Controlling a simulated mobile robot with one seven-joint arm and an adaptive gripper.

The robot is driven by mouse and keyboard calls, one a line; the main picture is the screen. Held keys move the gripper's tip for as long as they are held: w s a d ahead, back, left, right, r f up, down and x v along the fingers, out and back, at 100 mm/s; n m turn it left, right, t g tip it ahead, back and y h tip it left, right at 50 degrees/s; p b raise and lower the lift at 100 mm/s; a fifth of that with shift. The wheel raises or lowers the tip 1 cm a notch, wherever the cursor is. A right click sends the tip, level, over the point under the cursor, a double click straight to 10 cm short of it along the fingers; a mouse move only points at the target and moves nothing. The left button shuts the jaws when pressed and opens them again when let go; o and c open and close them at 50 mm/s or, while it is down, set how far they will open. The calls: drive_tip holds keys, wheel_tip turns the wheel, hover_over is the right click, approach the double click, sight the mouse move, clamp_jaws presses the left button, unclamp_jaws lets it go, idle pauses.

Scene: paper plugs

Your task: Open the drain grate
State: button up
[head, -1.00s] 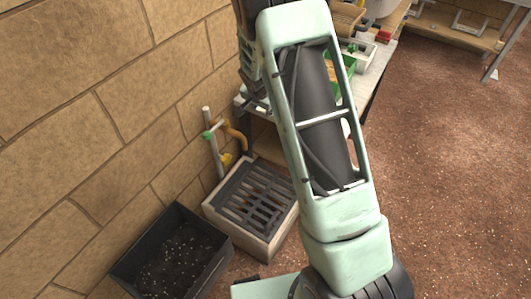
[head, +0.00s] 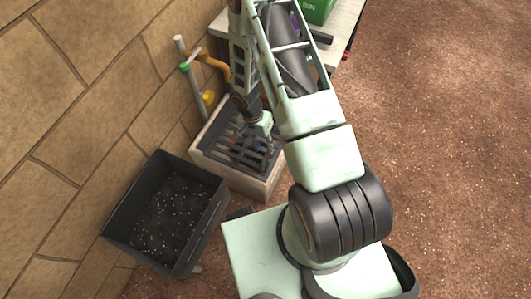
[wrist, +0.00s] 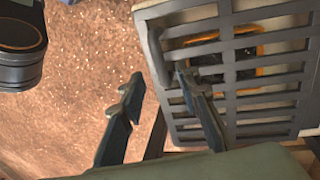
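The drain grate (head: 240,153) is a dark slotted panel on top of a pale square basin (head: 257,185) by the wall. In the wrist view the grate (wrist: 245,85) fills the right side, with a dark, orange-edged shape showing through its slots. My gripper (head: 258,138) is over the grate in the head view, and my arm hides part of the far side. In the wrist view my gripper (wrist: 158,73) is open, with nothing seen held. Its right finger overlaps the grate near its edge; its left finger shows against the floor. I cannot tell whether either finger touches the grate.
A black bin (head: 165,215) with dark, speckled contents stands beside the basin. A pipe (head: 190,75) with a green fitting, an orange bend and a yellow part rises by the stone wall. A workbench with a green box (head: 317,10) is behind. The floor at right is clear.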

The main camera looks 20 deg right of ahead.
sight(267, 154)
drive_tip(key=shift+s+d+f+b, duration=0.1)
drive_tip(key=shift+f+b, duration=0.05)
drive_tip(key=shift+f, duration=0.6)
drive_tip(key=shift+s+d+f+b, duration=0.1)
drive_tip(key=shift+d+f, duration=0.05)
drive_tip(key=shift+f, duration=0.55)
drive_tip(key=shift+s+d+f+b, duration=0.1)
drive_tip(key=shift+f+b, duration=0.05)
drive_tip(key=shift+f, duration=0.6)
drive_tip(key=shift+c, duration=0.2)
clamp_jaws()
